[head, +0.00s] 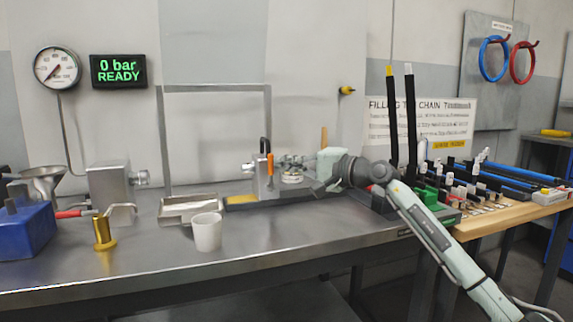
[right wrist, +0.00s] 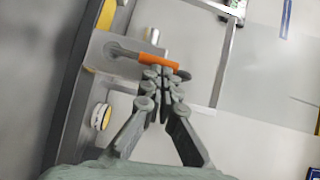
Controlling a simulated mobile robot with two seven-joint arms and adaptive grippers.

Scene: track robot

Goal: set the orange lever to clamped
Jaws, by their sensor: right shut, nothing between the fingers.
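The orange lever (head: 270,166) stands roughly upright at a grey metal block (head: 262,186) in the middle of the bench. In the right wrist view the orange lever (right wrist: 158,62) lies across the picture, with a metal end at left and a dark tip at right. My right gripper (head: 292,161) reaches in from the right, just right of the lever. In the right wrist view my right gripper (right wrist: 165,78) is shut and empty, its fingertips right beside the lever's orange sleeve. I cannot tell whether they touch. My left gripper is not in view.
A white cup (head: 207,232), a metal tray (head: 174,219) and a brass fitting (head: 103,231) stand left of the block. A display (head: 118,71) reads "0 bar READY". A metal frame (head: 162,140) rises behind. Tall black rods stand at right. The bench's front middle is clear.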

